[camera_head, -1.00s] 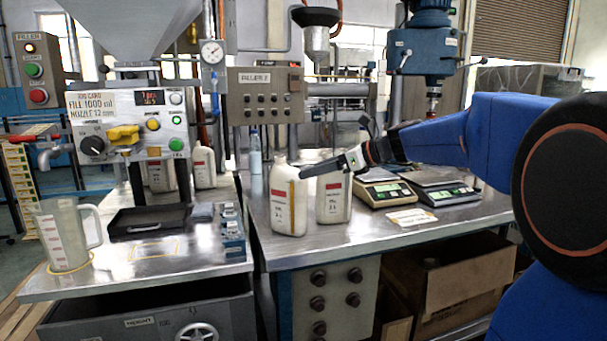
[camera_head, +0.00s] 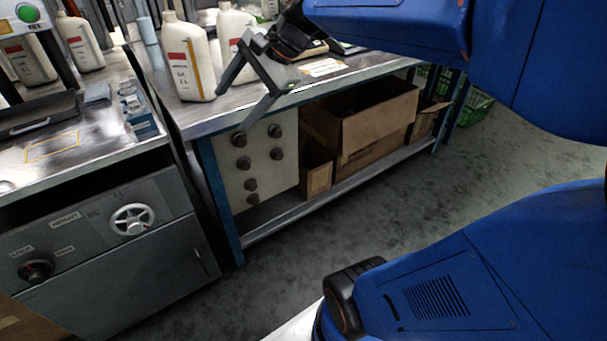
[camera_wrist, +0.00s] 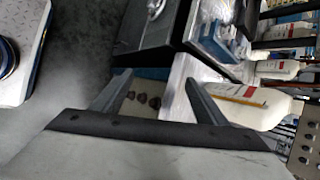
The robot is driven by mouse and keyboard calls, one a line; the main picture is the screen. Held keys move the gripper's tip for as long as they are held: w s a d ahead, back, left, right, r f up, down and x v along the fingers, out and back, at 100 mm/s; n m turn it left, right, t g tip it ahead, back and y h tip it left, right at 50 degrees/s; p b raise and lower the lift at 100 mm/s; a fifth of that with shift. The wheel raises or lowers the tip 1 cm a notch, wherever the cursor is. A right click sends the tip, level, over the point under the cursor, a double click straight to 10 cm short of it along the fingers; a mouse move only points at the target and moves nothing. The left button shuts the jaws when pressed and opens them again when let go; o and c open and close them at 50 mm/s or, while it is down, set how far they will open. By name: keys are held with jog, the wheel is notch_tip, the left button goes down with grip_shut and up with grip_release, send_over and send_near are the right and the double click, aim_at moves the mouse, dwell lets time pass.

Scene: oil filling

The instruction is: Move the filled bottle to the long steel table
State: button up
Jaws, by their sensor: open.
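A white bottle with a red label and an amber side stripe (camera_head: 190,62) stands upright near the front left of a steel table (camera_head: 212,118). It lies sideways in the wrist view (camera_wrist: 248,100), right of my right-hand finger. A similar white bottle (camera_head: 232,33) stands just behind it, partly hidden by my gripper. My gripper (camera_head: 232,108) is open and empty, in front and to the right of the front bottle, near the table edge. Its spread fingers show in the wrist view (camera_wrist: 155,80) with nothing between them. I cannot tell whether this is the long table.
A second steel worktop (camera_head: 90,140) on the left holds two more white bottles (camera_head: 80,42) (camera_head: 28,60) and a black tray (camera_head: 38,118). Cardboard boxes (camera_head: 370,120) sit on the table's lower shelf. Bare floor (camera_head: 500,160) lies to the right.

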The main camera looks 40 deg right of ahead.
jog(key=s+d+f+n+h, duration=0.2)
jog(key=s+f+n, duration=0.4)
jog(key=s+n, duration=0.1)
jog(key=s+d+f+n+h, duration=0.3)
jog(key=s+f+n, duration=0.4)
jog(key=s, duration=0.3)
jog(key=shift+s+d+f+n+g+h, duration=0.2)
jog(key=shift+n+g+h, duration=0.1)
jog(key=shift+n+g, duration=0.1)
